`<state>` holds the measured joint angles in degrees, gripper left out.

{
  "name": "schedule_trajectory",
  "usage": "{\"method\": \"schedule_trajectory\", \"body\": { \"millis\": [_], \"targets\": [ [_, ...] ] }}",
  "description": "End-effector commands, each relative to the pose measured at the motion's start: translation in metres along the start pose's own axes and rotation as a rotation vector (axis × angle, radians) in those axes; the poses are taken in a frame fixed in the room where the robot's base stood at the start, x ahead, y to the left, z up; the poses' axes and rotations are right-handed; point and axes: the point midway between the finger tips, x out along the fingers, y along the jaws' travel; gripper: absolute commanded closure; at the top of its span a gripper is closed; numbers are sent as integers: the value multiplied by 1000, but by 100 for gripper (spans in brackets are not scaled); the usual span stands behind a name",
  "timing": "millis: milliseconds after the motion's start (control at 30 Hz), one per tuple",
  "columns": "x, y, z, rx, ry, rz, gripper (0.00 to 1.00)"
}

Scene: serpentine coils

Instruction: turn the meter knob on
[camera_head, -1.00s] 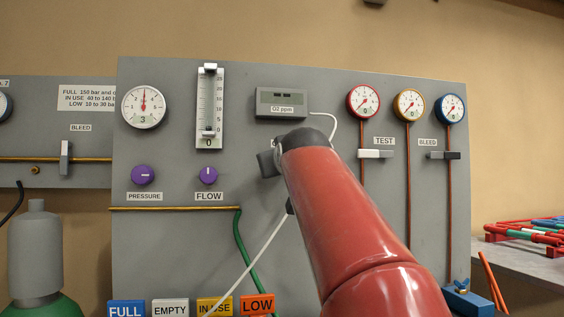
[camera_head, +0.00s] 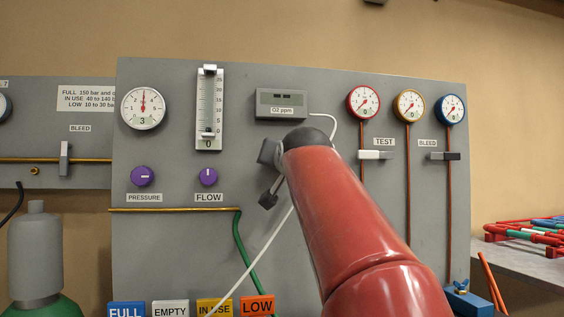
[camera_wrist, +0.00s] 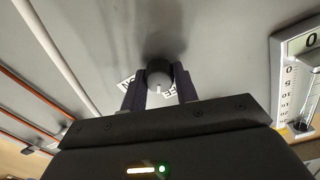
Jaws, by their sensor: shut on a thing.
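The meter knob (camera_wrist: 159,77) is small, round and dark with a white mark. In the wrist view it sits on the grey panel between the two fingers of my gripper (camera_wrist: 160,82), which is shut on it. The white mark faces the gripper's palm. A white label (camera_wrist: 126,82) with dark letters lies partly hidden behind the fingers; an N shows on one side. In the head view my red arm and gripper hide the knob. The O2 ppm meter (camera_head: 282,103) is above, and its small display windows look dark.
The flow tube (camera_head: 210,110) stands left of the meter. The purple pressure knob (camera_head: 143,176) and flow knob (camera_head: 208,177) are further left. A test lever (camera_head: 374,155) and bleed lever (camera_head: 443,156) are to the right. A white cable (camera_head: 268,240) runs down beside my arm.

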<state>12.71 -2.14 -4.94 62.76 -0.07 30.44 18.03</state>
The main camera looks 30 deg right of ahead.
Motion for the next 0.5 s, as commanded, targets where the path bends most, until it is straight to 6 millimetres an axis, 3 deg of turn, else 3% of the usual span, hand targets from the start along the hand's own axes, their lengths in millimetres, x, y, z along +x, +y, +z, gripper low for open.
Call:
{"method": "schedule_trajectory", "body": {
  "millis": [500],
  "targets": [
    [0,1,-1,489,-16,-4,93]
  ]
}}
